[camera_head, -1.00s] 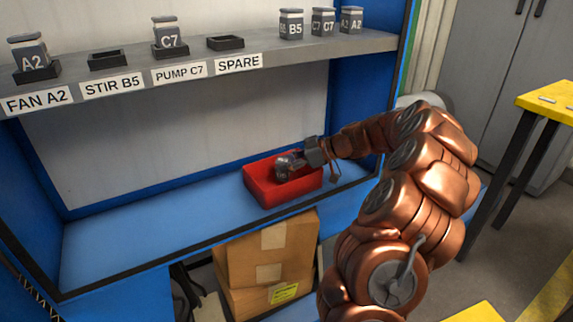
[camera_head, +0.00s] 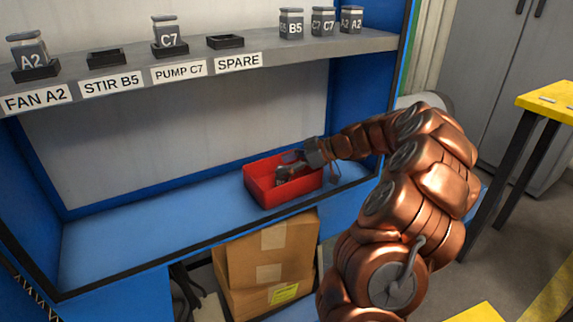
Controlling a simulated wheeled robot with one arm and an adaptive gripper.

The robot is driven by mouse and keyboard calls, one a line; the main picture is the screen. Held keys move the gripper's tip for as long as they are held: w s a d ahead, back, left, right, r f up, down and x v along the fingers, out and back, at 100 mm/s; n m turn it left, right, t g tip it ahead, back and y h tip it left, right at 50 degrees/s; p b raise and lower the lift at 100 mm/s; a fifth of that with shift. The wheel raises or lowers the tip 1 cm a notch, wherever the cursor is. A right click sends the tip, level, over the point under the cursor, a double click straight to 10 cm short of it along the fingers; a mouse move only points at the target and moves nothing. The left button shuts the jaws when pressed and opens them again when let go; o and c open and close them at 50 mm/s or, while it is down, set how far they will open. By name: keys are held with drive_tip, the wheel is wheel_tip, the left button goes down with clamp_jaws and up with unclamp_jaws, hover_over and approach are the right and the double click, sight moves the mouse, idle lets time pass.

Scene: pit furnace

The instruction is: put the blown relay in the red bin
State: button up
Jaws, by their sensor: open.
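The red bin (camera_head: 262,192) sits on the blue lower shelf of the cabinet. My gripper (camera_head: 285,168) is open over the bin, its fingers reaching into the bin's mouth from the right. A small grey shape between or under the fingers may be a relay, but it is too small to tell. On the upper shelf, relay A2 (camera_head: 29,58) stands in the FAN A2 socket and relay C7 (camera_head: 164,32) in the PUMP C7 socket. The STIR B5 socket (camera_head: 107,58) and the SPARE socket (camera_head: 226,42) are empty.
Several spare relays, among them one marked B5 (camera_head: 291,24), stand at the right of the grey upper shelf (camera_head: 270,52). Cardboard boxes (camera_head: 268,255) are below the bin. The blue shelf (camera_head: 150,235) is clear left of the bin. A yellow-topped table (camera_head: 550,98) stands at right.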

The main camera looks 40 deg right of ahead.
drive_tip(key=shift+r+p, duration=0.65)
drive_tip(key=shift+p, duration=0.1)
drive_tip(key=p+v, duration=0.2)
drive_tip(key=v, duration=1)
drive_tip(key=a+r+g+y, duration=0.15)
drive_tip(key=a+g, duration=0.35)
drive_tip(key=a, duration=1.4)
drive_tip(key=s+a+f+m+g+h, duration=0.1)
drive_tip(key=s+a+g+h, duration=0.15)
drive_tip(key=s+a, duration=0.7)
drive_tip(key=s+a+f+m+g+h, duration=0.35)
drive_tip(key=s+a, duration=0.35)
drive_tip(key=s, duration=0.4)
drive_tip(key=s+d+f+m+g+h, duration=0.1)
drive_tip(key=s+f+m+h, duration=0.1)
drive_tip(key=s, duration=0.3)
drive_tip(key=s+d+f+m+h, duration=0.1)
drive_tip(key=s+d+f, duration=0.1)
drive_tip(key=s, duration=0.4)
drive_tip(key=shift+s+m+g+h, duration=0.25)
drive_tip(key=shift+m+g+h, duration=0.1)
drive_tip(key=shift+g, duration=0.05)
